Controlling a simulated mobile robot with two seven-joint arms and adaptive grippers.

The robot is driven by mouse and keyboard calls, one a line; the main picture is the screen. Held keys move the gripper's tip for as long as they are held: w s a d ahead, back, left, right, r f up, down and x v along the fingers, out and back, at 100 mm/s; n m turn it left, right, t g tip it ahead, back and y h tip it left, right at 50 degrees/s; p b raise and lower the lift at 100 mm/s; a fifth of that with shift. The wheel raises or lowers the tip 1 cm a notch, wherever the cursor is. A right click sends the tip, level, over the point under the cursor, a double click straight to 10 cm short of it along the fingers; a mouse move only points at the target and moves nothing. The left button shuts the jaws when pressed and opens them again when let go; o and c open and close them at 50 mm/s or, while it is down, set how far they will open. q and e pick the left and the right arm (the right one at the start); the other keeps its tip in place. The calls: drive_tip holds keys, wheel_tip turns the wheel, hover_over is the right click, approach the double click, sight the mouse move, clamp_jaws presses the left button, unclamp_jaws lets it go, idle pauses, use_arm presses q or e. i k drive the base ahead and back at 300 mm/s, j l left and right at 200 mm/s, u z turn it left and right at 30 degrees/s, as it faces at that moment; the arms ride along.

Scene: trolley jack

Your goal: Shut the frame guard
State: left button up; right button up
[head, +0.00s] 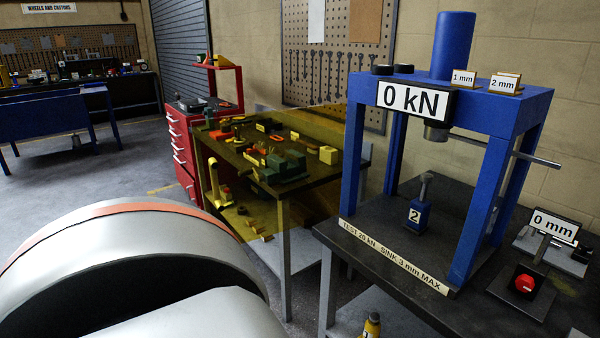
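The blue press frame (495,190) stands on the dark bench at the right, with a "0 kN" display (414,98) on its top beam. A see-through yellow panel, which looks like the frame guard (325,200), stands out to the left from the frame's left front post. It stands open, and the frame's front is uncovered. A yellow upright bar (213,185) shows near the panel's left edge; I cannot tell whether it is the guard's handle. Inside the frame stands a small blue jack marked 2 (418,214). Neither gripper is in view.
A red button box (524,283) and a "0 mm" display (555,226) stand right of the frame. A cluttered work table (284,215) shows through the panel. A red tool cabinet (182,150) stands behind it. My large pale arm link fills the lower left.

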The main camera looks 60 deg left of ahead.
sight(212, 164)
drive_tip(key=j+z, duration=0.15)
drive_tip(key=j, duration=0.25)
drive_tip(key=k+j+z, duration=0.1)
drive_tip(key=j, duration=0.25)
drive_tip(key=k+j+z, duration=0.15)
drive_tip(key=j, duration=0.25)
drive_tip(key=k+j+z, duration=0.15)
drive_tip(key=j, duration=0.2)
drive_tip(key=j+z, duration=0.15)
drive_tip(key=j, duration=0.2)
drive_tip(key=k+j, duration=0.15)
drive_tip(key=j, duration=0.2)
drive_tip(key=k+j, duration=0.15)
drive_tip(key=j, duration=0.25)
drive_tip(key=k+j, duration=0.2)
drive_tip(key=j, duration=0.15)
drive_tip(key=k+j, duration=0.15)
drive_tip(key=j, duration=0.25)
drive_tip(key=k+j, duration=0.15)
drive_tip(key=j, duration=0.2)
drive_tip(key=k+j+z, duration=0.1)
drive_tip(key=j, duration=0.3)
drive_tip(key=k+j, duration=0.25)
drive_tip(key=j, duration=0.1)
